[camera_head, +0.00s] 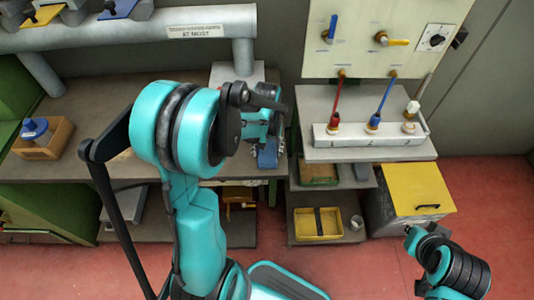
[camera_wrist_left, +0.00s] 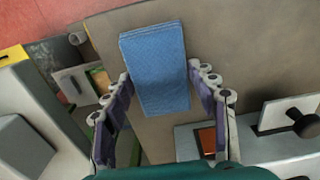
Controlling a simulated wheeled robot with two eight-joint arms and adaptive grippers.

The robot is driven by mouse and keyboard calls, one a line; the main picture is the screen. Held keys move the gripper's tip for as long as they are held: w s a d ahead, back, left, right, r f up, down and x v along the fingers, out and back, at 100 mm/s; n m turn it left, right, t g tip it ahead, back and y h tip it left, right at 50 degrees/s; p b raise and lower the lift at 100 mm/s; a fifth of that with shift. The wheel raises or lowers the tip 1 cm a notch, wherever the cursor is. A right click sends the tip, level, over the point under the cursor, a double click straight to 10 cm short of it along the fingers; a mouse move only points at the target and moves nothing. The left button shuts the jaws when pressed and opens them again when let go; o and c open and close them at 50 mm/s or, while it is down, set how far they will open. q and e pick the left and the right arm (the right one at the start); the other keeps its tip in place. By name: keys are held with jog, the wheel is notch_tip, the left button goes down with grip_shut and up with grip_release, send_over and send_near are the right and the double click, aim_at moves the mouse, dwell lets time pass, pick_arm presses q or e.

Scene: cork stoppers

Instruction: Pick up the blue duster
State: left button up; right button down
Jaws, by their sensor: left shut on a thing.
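The blue duster (camera_wrist_left: 158,68) is a folded, textured blue cloth between the two fingers of my left gripper (camera_wrist_left: 165,85) in the left wrist view. The gripper is shut on it. In the head view a small part of the duster (camera_head: 267,158) shows below my left gripper (camera_head: 268,140), at the front edge of the workbench. My arm hides most of the gripper there. Part of my right arm shows at the lower right of the head view, but its gripper cannot be made out.
The workbench (camera_head: 90,105) has a wooden box with a blue-topped item (camera_head: 36,138) at left. Right of the gripper, a rack (camera_head: 370,138) holds red and blue tools. A yellow-lidded box (camera_head: 418,190) and yellow tray (camera_head: 318,224) stand lower. Red floor (camera_head: 380,270) is open in front.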

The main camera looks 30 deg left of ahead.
aim_at(267, 152)
pick_arm(q)
notch_tip(267, 152, up, 5)
jog(key=shift+f+p, duration=0.1)
jog(key=shift+p, duration=1.15)
jog(key=s+d+r+p, duration=0.1)
jog(key=s+d+r, duration=0.1)
jog(key=s, duration=0.1)
jog(key=s+d+r+p, duration=0.1)
jog(key=s+d+r, duration=0.1)
jog(key=s+d, duration=0.1)
jog(key=s+d+r+p, duration=0.1)
jog(key=s+d+r, duration=0.1)
jog(key=s, duration=0.1)
jog(key=shift+d+r+p, duration=0.1)
jog(key=shift+d+p, duration=0.1)
jog(key=shift+p, duration=0.15)
